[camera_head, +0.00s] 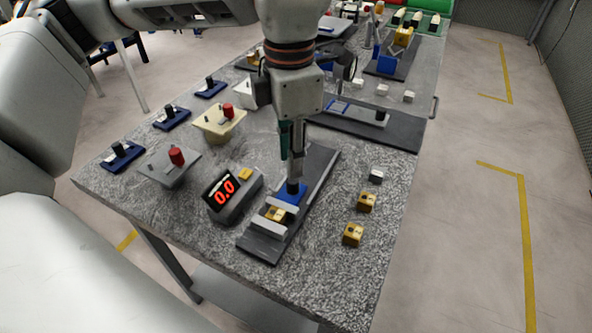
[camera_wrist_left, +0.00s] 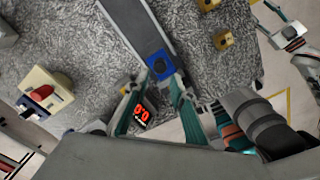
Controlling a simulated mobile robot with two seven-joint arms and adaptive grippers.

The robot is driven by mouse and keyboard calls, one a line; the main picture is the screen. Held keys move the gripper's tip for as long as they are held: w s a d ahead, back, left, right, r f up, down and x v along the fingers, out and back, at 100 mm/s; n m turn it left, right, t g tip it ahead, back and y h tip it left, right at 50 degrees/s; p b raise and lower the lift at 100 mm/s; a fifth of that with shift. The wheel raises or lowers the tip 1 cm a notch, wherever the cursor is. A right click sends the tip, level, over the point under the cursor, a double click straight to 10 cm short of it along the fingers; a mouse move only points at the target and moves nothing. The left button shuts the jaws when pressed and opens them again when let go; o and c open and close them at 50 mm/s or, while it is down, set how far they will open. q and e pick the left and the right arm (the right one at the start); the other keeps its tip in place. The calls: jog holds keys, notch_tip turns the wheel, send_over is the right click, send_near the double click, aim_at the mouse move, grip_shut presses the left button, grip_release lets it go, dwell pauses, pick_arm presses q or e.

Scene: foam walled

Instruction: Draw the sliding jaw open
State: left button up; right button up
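The sliding jaw is a blue block (camera_head: 286,193) with a black knob on top, on a dark rail (camera_head: 318,165). In front of it, pale jaw bars (camera_head: 267,230) stand on either side of a yellow block (camera_head: 275,214). My left gripper (camera_head: 294,184) points straight down at the knob. In the left wrist view its teal fingers (camera_wrist_left: 158,88) are apart, with the blue block (camera_wrist_left: 153,57) just beyond and between their tips. I cannot tell whether they touch the knob. Teal and white parts at the right edge of the wrist view seem to be my right arm; its fingers are unclear.
A display reading 0.0 (camera_head: 224,192) stands close left of the rail. A grey box with a red knob (camera_head: 172,165) is farther left. The tabletop's front right corner is clear.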

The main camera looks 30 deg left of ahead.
aim_at(289, 193)
pick_arm(q)
notch_tip(289, 193, down, 6)
jog(key=shift+w+r+b, duration=0.1)
jog(key=shift+b, duration=0.3)
grip_shut()
